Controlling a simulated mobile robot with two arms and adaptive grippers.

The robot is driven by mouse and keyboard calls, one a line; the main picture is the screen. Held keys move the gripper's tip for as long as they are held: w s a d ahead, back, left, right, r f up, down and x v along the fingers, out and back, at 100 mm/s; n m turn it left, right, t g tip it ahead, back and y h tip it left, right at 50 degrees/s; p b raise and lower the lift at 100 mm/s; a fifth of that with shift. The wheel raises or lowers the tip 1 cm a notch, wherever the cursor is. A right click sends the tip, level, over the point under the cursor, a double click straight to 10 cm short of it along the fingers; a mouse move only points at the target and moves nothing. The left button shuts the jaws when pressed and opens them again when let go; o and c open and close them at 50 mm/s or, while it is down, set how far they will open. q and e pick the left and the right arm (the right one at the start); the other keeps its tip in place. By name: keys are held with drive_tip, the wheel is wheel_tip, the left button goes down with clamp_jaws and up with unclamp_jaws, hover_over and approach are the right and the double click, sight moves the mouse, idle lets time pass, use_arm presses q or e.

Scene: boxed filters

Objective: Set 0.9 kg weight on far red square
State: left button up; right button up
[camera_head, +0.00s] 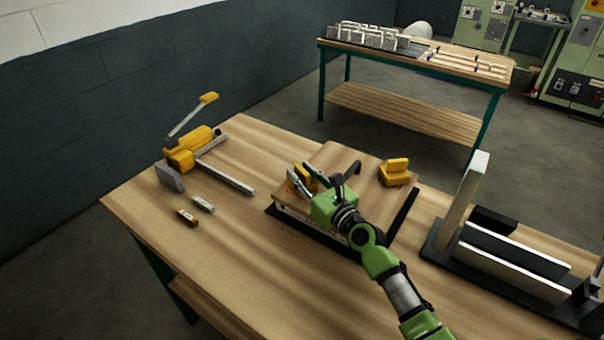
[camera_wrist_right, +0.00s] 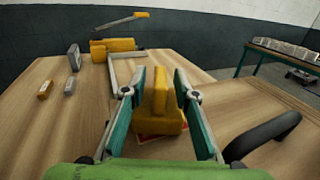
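One yellow weight (camera_wrist_right: 160,118), a block with an upright grip, stands between the fingers of my right gripper (camera_wrist_right: 160,76). The fingers are apart, with gaps beside its grip. Red edges of a red square (camera_wrist_right: 148,139) show under this weight. In the head view my right gripper (camera_head: 308,177) partly hides the weight. A second yellow weight (camera_head: 396,173) stands to the right on the wooden board (camera_head: 345,158). No mass marking is readable. Any other red square is hidden or cannot be made out. My left gripper is not in view.
The wooden table (camera_head: 235,255) carries a yellow clamp-like tool (camera_head: 182,157) and two small blocks (camera_head: 187,217) (camera_head: 203,204) at left. A black stand with pale plates (camera_head: 515,252) is at right. A black curved handle (camera_wrist_right: 262,134) rises near my right gripper.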

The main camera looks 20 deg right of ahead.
drive_tip(key=shift+r, duration=0.2)
drive_tip(key=shift+s+f, duration=0.1)
drive_tip(key=shift+s, duration=0.2)
drive_tip(key=b+v, duration=0.1)
drive_tip(key=v, duration=1)
drive_tip(key=shift+s+d, duration=0.1)
drive_tip(key=shift+s, duration=0.1)
